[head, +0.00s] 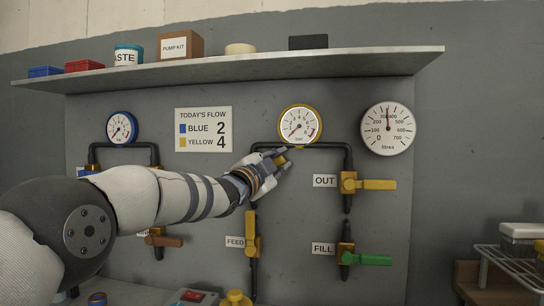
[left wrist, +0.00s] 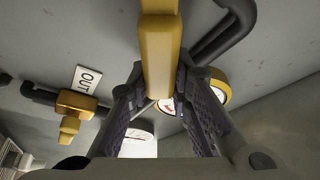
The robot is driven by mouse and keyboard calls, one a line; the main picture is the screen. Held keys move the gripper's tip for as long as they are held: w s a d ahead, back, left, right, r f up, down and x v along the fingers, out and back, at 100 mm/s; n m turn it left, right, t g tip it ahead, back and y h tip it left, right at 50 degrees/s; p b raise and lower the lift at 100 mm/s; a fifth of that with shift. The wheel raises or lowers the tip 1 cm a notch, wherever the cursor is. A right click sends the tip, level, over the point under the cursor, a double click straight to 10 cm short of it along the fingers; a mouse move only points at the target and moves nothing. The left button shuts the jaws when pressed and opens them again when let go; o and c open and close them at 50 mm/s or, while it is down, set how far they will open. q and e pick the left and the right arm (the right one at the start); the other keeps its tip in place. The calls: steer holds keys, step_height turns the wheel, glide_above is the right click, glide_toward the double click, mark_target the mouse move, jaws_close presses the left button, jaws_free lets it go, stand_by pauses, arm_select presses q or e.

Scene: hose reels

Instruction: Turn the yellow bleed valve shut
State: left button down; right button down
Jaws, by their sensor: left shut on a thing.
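The yellow handle (left wrist: 159,55) of a valve lies between the two fingers of my left gripper (left wrist: 164,85) in the left wrist view. I take it to be the bleed valve; no label for it shows. In the head view my left gripper (head: 279,165) is at the wall pipes, just below and left of the yellow-rimmed gauge (head: 300,124). It is shut on the handle, of which only a little yellow shows there. The valve's body is mostly hidden behind the gripper. My right gripper is in neither view.
The yellow OUT valve handle (head: 376,185) points right, also seen in the left wrist view (left wrist: 70,125). The green FILL handle (head: 374,260) lies below it. A shelf (head: 230,68) juts out above; a wire rack (head: 512,268) stands right.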

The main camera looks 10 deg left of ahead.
arm_select(q)
steer(key=f+m, duration=0.1)
steer(key=m, duration=0.1)
steer(key=d+f+m+g, duration=0.1)
steer(key=m, duration=0.1)
steer(key=shift+d+f+g+p, duration=0.1)
steer(key=shift+f+g+p, duration=0.1)
steer(key=shift+g+p, duration=0.15)
steer(key=shift+d+f+m+g, duration=0.15)
steer(key=shift+f+m+g, duration=0.4)
steer(key=shift+f+m, duration=1)
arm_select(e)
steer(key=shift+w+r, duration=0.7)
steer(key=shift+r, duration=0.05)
arm_select(q)
steer(key=c, duration=1.4)
jaws_free()
steer(key=shift+c, duration=0.2)
steer(key=shift+r, duration=0.1)
steer(key=shift+s, duration=0.1)
steer(key=v, duration=1.2)
